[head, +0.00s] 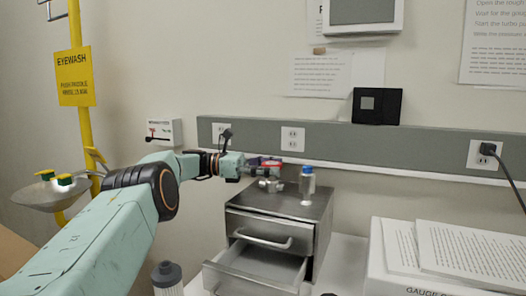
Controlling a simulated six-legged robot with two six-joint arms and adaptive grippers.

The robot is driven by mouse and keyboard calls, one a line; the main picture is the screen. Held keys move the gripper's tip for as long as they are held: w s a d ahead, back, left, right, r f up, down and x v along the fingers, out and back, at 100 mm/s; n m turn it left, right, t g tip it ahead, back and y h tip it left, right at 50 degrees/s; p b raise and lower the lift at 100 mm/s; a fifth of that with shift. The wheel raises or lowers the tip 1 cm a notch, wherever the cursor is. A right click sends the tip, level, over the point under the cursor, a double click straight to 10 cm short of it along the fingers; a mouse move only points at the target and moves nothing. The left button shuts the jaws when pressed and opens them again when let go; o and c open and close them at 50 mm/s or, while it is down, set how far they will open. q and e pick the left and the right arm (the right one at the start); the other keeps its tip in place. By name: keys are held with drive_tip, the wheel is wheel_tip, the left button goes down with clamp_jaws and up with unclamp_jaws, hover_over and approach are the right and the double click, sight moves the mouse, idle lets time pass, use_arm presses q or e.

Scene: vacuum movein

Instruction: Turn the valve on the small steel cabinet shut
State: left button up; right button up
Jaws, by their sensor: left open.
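The small steel cabinet (318,212) stands right of centre, with its lower drawer (262,268) pulled out. A small metal valve (270,184) with a red handle (272,163) stands on its top, toward the back left. My left gripper (256,167) reaches in from the left at the height of the red handle. It is open, with its tips close to or around the handle's left part; I cannot tell if they touch. The gripper hides part of the valve. My right gripper is not in view.
A clear bottle with a blue cap (307,185) stands on the cabinet right of the valve. A box with papers (440,255) lies to the right. A grey filter-like cylinder (167,279) is at the bottom. A yellow eyewash stand (78,120) is at left. The wall rises close behind.

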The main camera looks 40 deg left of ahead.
use_arm(q)
drive_tip(key=shift+r+n+t+y, duration=0.1)
drive_tip(key=shift+n+t+y, duration=0.65)
drive_tip(key=shift+t, duration=0.25)
drive_tip(key=shift+n+t+y, duration=0.55)
drive_tip(key=shift+n+t, duration=0.1)
drive_tip(key=shift+t, duration=0.05)
